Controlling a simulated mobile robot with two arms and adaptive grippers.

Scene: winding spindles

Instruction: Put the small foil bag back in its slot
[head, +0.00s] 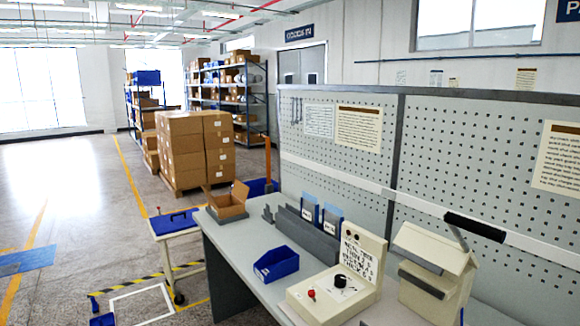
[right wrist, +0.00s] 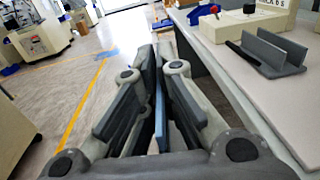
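In the right wrist view my right gripper (right wrist: 162,52) has its fingers close together, with a thin blue-grey flat thing (right wrist: 161,115) between them. It shows edge-on and looks like the small foil bag; its face and label are hidden. Two blue bags with white labels (head: 309,209) (head: 332,219) stand upright at the long grey rack (head: 307,236) on the bench in the head view. A grey holder with upright dividers (right wrist: 268,52) sits on the bench in the right wrist view, to the right of the gripper and apart from it. My left gripper is not in view.
The bench (head: 235,246) also carries a blue bin (head: 276,264), an open carton (head: 228,201), a control box with a red button (head: 335,293) and a cream box (head: 432,275). A pegboard (head: 450,150) closes the back. Open floor (right wrist: 75,105) lies left of the bench.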

